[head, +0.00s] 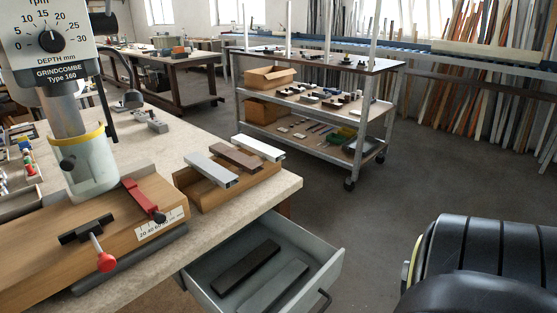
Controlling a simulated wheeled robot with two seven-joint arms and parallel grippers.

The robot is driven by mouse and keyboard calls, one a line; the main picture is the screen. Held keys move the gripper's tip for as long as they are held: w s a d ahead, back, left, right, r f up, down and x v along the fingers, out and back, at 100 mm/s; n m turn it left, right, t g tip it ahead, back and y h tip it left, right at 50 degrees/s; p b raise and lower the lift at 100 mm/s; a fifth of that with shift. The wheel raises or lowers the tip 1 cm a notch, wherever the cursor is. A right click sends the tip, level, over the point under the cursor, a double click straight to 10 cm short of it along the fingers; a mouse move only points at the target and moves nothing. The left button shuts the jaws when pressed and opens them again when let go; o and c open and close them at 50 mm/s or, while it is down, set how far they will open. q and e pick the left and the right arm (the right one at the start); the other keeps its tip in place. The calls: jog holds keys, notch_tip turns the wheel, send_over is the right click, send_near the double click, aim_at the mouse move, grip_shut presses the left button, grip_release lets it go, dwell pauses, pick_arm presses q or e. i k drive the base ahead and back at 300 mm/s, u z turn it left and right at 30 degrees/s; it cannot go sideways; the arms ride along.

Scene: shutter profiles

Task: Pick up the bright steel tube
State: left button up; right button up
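Three short square profiles lie side by side on a wooden block on the bench. The nearest is a light grey, metallic one (211,171) with an end face toward me; it looks most like the bright steel tube. Beside it lie a brown profile (236,158) and a white one (259,149). In the open drawer (334,262) below lie a dark bar (246,268) and a duller grey bar (274,287). Neither of my grippers is in view. A black rounded part at the lower right seems to be mine.
A drill machine (92,165) with a red clamp (144,200) and a red-knobbed lever (106,262) stands left on the bench (285,187). The drawer juts out past the bench edge. A wheeled shelf cart (385,68) stands behind; the floor between is clear.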

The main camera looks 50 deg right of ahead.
aim_at(265, 298)
jog(key=z, duration=1.5)
